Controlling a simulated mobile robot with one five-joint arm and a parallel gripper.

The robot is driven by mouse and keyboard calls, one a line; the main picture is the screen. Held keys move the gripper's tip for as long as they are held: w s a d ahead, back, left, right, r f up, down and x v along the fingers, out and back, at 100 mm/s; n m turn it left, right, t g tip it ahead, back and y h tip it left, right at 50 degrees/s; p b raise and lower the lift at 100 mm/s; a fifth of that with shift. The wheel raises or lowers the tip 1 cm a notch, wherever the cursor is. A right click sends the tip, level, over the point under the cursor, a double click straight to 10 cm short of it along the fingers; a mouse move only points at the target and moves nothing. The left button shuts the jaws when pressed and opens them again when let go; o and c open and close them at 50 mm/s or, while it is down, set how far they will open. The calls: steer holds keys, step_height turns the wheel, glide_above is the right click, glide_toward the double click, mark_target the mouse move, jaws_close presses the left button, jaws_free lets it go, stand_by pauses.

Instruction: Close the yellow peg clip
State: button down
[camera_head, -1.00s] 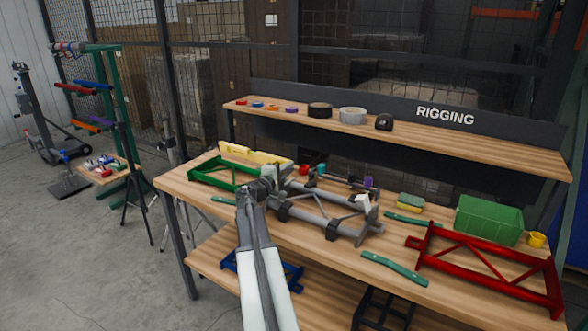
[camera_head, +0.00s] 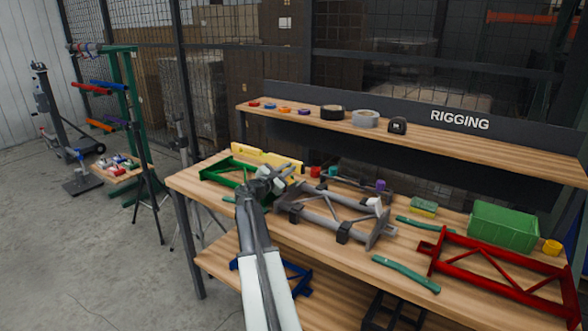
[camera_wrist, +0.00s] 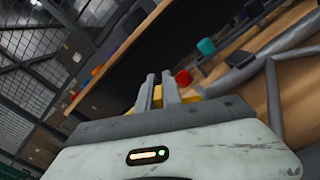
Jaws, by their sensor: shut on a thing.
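My gripper (camera_head: 282,173) is over the left part of the workbench, beside the grey tubular frame (camera_head: 322,224). In the wrist view my gripper's two fingers (camera_wrist: 158,84) are close together, with yellow (camera_wrist: 157,97) showing between them and beside them. I take the yellow between the fingers to be the yellow peg clip, mostly hidden by the fingers. Its jaws and whether they are closed cannot be seen. In the head view the clip does not show clearly apart from my gripper.
A yellow bar (camera_head: 262,157) and a green frame (camera_head: 225,172) lie behind and left of my gripper. A red cup (camera_wrist: 183,77) and a teal cup (camera_wrist: 206,47) stand near. A red frame (camera_head: 500,272) and green bin (camera_head: 503,226) are at right.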

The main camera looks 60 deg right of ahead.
steer(key=shift+w+f+n+b, duration=0.3)
steer(key=shift+w+f+n, duration=0.1)
steer(key=shift+n, duration=0.6)
steer(key=shift+w+f+n+b, duration=0.3)
steer(key=shift+f+n, duration=0.1)
steer(key=shift+n, duration=0.6)
steer(key=c, duration=1.5)
jaws_free()
steer(key=a, duration=0.7)
steer(key=shift+a, duration=0.4)
